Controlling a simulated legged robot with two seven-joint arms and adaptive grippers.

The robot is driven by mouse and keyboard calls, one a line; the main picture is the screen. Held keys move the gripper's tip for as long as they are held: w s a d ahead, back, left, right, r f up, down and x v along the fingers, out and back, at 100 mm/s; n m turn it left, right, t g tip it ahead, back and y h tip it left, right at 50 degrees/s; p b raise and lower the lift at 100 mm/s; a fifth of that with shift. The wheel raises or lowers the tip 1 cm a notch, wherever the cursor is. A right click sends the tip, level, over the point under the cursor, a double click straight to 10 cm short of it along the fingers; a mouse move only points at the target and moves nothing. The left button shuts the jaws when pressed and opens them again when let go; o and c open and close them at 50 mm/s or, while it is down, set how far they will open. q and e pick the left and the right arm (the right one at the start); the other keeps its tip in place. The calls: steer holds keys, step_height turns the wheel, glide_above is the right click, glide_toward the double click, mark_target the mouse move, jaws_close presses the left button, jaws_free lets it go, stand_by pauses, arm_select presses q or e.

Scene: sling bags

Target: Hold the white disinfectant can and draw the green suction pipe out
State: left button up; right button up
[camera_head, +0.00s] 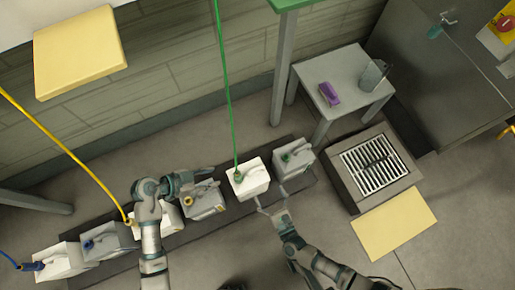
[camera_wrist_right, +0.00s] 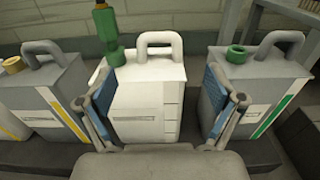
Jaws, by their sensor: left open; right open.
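The white disinfectant can (camera_head: 252,181) stands upright in the row, with the green suction pipe (camera_head: 226,95) running up from its top left corner. In the right wrist view the white can (camera_wrist_right: 150,98) is centred, and the pipe's green end fitting (camera_wrist_right: 106,28) stands in its opening. My right gripper (camera_head: 272,204) is open at the can's front. Its fingers (camera_wrist_right: 163,105) frame the can left and right, with no clear contact visible. My left gripper (camera_head: 205,178) is open and empty, left of the white can and over the back of a grey can.
A grey can with a yellow cap (camera_head: 204,200) and a grey can with a green cap (camera_head: 293,157) flank the white can on the dark mat. Other cans with yellow and blue pipes stand left. A small table (camera_head: 350,75) and a floor grate (camera_head: 376,160) are right.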

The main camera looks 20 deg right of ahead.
mark_target(257, 168)
steer(key=w, duration=1.1)
steer(key=shift+w, duration=0.15)
steer(key=c, duration=1.4)
arm_select(q)
steer(key=shift+o, duration=1.2)
arm_select(e)
steer(key=shift+c, duration=0.4)
arm_select(q)
steer(key=shift+o, duration=0.2)
steer(key=d+y, duration=0.3)
steer(key=d, duration=0.3)
steer(key=shift+d+r+m+g+y, duration=0.2)
steer(key=shift+r+m+g+y, duration=0.1)
steer(key=shift+g, duration=0.1)
steer(key=f+y, duration=0.1)
steer(key=f, duration=0.2)
steer(key=d+f+y, duration=0.1)
steer(key=f, duration=0.3)
steer(key=d+f+y, duration=0.1)
steer(key=f, duration=0.3)
steer(key=shift+d+t, duration=0.2)
steer(key=shift+t, duration=0.2)
